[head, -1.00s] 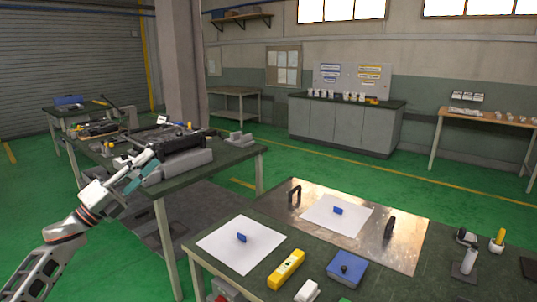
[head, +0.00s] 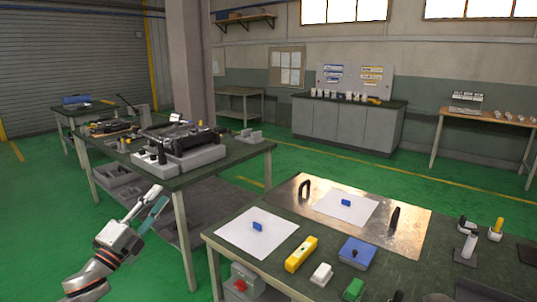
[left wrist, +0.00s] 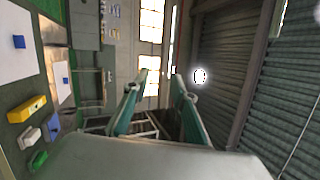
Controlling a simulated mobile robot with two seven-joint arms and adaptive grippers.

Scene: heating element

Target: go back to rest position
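My left gripper (head: 155,198) is in the lower left of the head view, over the green floor and left of the near workbench. Its fingers point up and to the right. In the left wrist view, its two teal fingers (left wrist: 156,88) stand apart with nothing between them, so it is open and empty. It touches no table or object that I can see. My right gripper is in neither view.
The near workbench (head: 330,248) holds white sheets with blue blocks, a metal plate (head: 408,240), a yellow block (head: 301,254) and a blue box (head: 357,252). A second bench (head: 228,160) with equipment stands behind my left gripper. Green floor (head: 45,215) is free at left.

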